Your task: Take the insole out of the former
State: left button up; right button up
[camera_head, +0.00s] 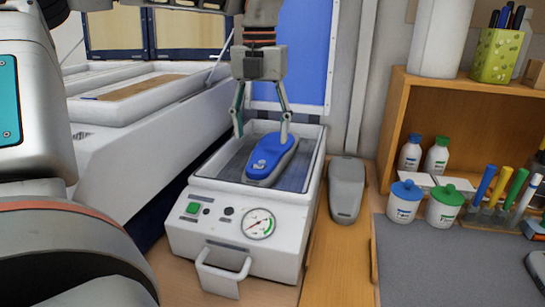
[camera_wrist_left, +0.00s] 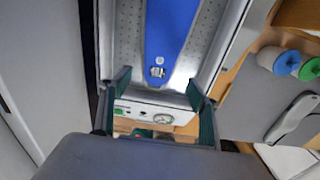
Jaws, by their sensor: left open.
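The insole (camera_head: 272,150) is blue and lies on a dark grey form in the open tray of the former (camera_head: 200,241). The former is a white machine with a green button, a gauge and a front handle. In the left wrist view the insole (camera_wrist_left: 170,38) runs up from the picture's middle. My left gripper (camera_head: 261,137) hangs over the tray with its fingers spread and nothing between them. One fingertip is left of the insole, the other overlaps its right part in the head view; I cannot tell if it touches. My right gripper is not in view.
A grey shoe-shaped form (camera_head: 346,190) lies on a wooden board right of the former. White jars with blue (camera_head: 405,202) and green lids, upright pens and a wooden shelf (camera_head: 470,112) stand farther right. The grey mat (camera_head: 440,265) is mostly clear in front.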

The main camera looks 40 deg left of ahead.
aim_at(260, 165)
pick_arm(q)
jog(key=f, duration=0.4)
jog(key=s+f, duration=0.1)
jog(key=f, duration=0.1)
jog(key=shift+d, duration=0.15)
jog(key=shift+f, duration=0.5)
jog(key=c, duration=1)
